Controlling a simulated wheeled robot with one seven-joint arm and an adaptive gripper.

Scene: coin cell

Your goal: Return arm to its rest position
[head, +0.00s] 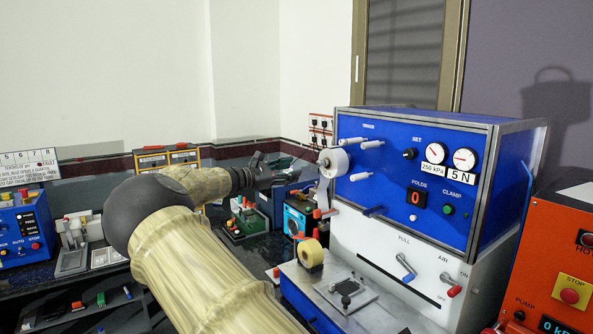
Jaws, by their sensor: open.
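My arm (190,255), pale with a dark grey elbow, rises from the bottom of the head view and bends to the right. My gripper (275,172) is small and dark at its far end, raised above the back of the bench. It is open, and I see nothing held in it. Its fingers are hard to make out against the dark equipment behind. It appears left of the white tape roll on the blue machine (385,190); I cannot tell the distance between them.
An orange unit (553,250) stands at the right. Blue control boxes and small devices (75,245) crowd the left bench. The space above the left bench is clear.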

